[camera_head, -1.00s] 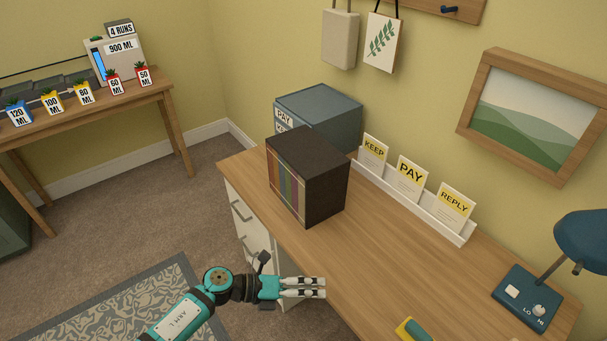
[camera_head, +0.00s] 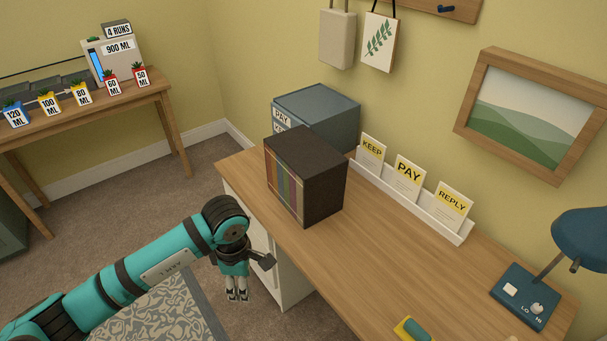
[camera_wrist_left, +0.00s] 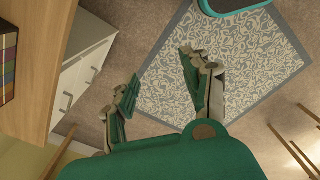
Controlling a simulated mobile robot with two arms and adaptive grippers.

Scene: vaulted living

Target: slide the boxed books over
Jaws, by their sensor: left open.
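The boxed books (camera_head: 322,184) stand upright on the wooden desk, a dark slipcase with coloured spines facing left. Their coloured spines also show at the left edge of the left wrist view (camera_wrist_left: 6,62). My left gripper (camera_head: 238,298) hangs pointing down beside the desk's left front edge, lower than the desktop. It is apart from the boxed books. In the left wrist view its two fingers (camera_wrist_left: 158,82) are spread with nothing between them, over the floor and rug. My right gripper is not in view.
A blue-grey box (camera_head: 335,112) stands right behind the books. A white card rack (camera_head: 455,232) runs along the wall side. A blue lamp (camera_head: 526,298) and a yellow-green item (camera_head: 412,330) sit nearer. The desktop (camera_head: 370,265) between is clear. White drawers (camera_head: 290,280) stand under the desk.

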